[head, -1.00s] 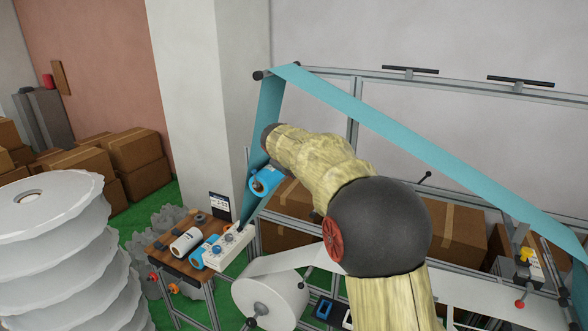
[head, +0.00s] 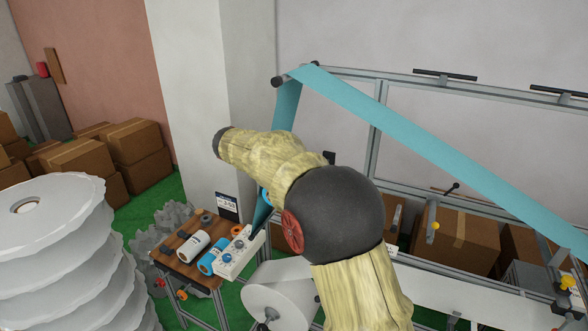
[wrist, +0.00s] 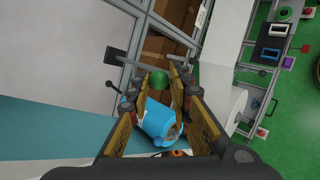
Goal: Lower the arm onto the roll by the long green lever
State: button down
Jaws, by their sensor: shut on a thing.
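In the wrist view, my gripper (wrist: 160,78) has its two fingers on either side of the round green knob (wrist: 157,80) of the lever and is shut on it. The lever's shaft is mostly hidden. A blue roll (wrist: 160,121) with a pale core shows between the fingers, nearer the camera than the knob. In the head view, only a sliver of the blue roll (head: 264,194) shows; my arm hides the gripper and the green lever. I cannot tell whether the arm on the lever touches the roll.
A teal web (head: 400,130) runs down from the frame's top bar. A large white roll (head: 275,292) is below my arm. A wooden bench (head: 182,262) with small rolls and a white control box (head: 237,254) stands left. Stacked white discs (head: 50,230) stand far left.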

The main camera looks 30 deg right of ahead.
jog(key=shift+w+h, duration=0.2)
jog(key=shift+h, duration=0.1)
jog(key=c, duration=2.1)
grip_release()
jog(key=o, duration=0.4)
jog(key=shift+w+d+f, duration=0.1)
jog(key=shift+d+f, duration=0.05)
jog(key=shift+o, duration=0.2)
jog(key=shift+a, duration=0.2)
jog(key=v, duration=1.2)
jog(key=shift+d, duration=0.15)
